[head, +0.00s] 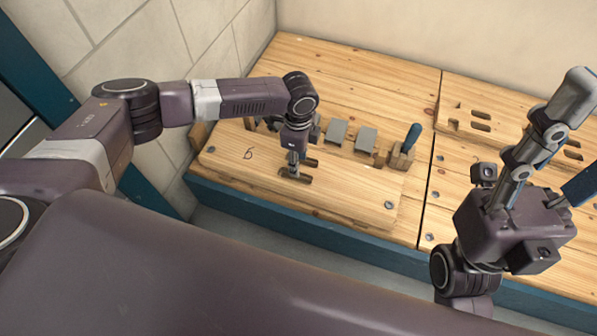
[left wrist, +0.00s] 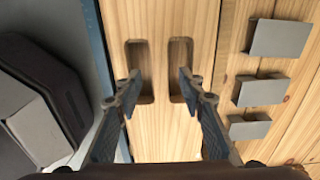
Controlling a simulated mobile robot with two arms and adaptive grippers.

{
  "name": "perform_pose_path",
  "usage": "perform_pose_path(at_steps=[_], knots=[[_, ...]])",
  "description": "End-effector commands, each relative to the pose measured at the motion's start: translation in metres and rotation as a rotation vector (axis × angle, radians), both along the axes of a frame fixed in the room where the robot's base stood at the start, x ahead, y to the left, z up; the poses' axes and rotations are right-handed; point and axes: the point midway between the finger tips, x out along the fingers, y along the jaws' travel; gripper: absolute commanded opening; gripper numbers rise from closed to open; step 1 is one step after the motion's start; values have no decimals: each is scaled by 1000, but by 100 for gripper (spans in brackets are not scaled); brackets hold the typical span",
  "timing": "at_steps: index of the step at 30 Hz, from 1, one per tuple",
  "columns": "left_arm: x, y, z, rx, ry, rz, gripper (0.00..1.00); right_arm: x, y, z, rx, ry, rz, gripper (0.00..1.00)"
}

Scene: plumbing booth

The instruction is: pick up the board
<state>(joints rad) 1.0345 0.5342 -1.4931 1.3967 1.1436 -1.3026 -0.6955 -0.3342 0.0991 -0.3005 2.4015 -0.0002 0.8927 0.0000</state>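The board (head: 345,192) is a flat pale wooden plank marked "6", lying on the bench at its front left. Two dark slots pierce it; in the left wrist view they show side by side, a left slot (left wrist: 137,55) and a right slot (left wrist: 180,52). My left gripper (head: 296,174) points down at these slots. In the left wrist view its fingers are apart, one tip at each slot, with bare wood between them. How deep the tips sit is unclear. My right gripper (head: 576,145) is raised at the right, its fingers apart and empty, partly cut off.
Grey metal plates (head: 366,139) and a blue-handled tool (head: 410,140) in a wooden block stand just behind the board. Another slotted wooden piece (head: 462,120) lies at the back right. A tiled wall (head: 215,45) rises close on the left.

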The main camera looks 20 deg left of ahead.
Motion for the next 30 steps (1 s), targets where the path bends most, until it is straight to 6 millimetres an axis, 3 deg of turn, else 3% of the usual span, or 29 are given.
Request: perform_pose_path(at_steps=[1, 3, 11, 21, 30], knots=[[0, 0, -13, 1, 1, 1, 36, 1, 0, -2, 0, -19, -1, 52], [0, 0, -20, 0, 0, 0, 36, 2, 1, 2, -2, -37, -3, 52], [0, -1, -21, -1, -1, 0, 36, 3, 1, 6, -4, -40, -2, 52], [0, 0, -21, 0, -1, 1, 0, 3, 2, 6, -5, -39, -2, 52], [0, 0, -21, 0, -1, 1, 0, 3, 2, 6, -5, -39, -2, 52]])
